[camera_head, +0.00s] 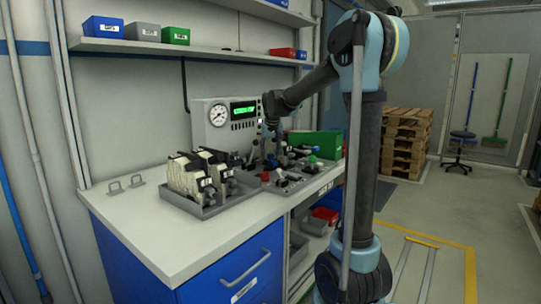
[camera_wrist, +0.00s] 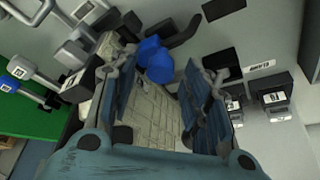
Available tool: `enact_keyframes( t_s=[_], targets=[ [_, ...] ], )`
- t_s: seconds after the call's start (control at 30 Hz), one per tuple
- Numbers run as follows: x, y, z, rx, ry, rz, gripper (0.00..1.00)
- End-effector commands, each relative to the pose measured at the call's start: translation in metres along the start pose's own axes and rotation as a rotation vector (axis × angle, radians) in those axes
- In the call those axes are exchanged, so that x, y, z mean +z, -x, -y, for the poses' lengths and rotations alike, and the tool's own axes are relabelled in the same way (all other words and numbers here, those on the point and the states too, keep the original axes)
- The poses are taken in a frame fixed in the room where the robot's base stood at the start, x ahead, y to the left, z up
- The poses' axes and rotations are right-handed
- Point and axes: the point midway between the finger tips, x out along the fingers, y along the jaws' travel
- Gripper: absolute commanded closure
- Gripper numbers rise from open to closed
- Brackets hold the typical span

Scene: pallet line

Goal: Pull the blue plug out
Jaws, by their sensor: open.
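The blue plug (camera_wrist: 153,60) shows in the wrist view, just ahead of the fingertips and between them, left of the middle line. A dark curved handle or cable lies behind it. My gripper (camera_wrist: 158,75) is open, with one finger on each side of the plug's line. The frames do not show whether either finger touches the plug. In the head view my gripper (camera_head: 272,126) points down over the bench fixtures in front of the gauge panel.
The gauge panel (camera_head: 225,128) stands behind. Small labelled blocks (camera_wrist: 272,100) sit right of my fingers in the wrist view. The bench's front left is clear.

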Motion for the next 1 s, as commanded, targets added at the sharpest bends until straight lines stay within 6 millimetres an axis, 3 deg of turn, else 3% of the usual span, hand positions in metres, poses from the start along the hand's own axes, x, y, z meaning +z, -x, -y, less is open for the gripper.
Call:
enact_keyframes(
  t_s=[0.33, 0.53, 0.77, 1.0],
  targets=[
    [0.000, -0.003, 0.000, 0.000, 0.000, 0.000, 0.56],
    [0.000, -0.003, 0.000, 0.000, 0.000, 0.000, 1.00],
    [0.003, -0.002, 0.003, 0.000, 0.001, 0.000, 1.00],
    [0.019, 0.005, 0.021, -0.001, 0.002, 0.000, 1.00]
  ],
)
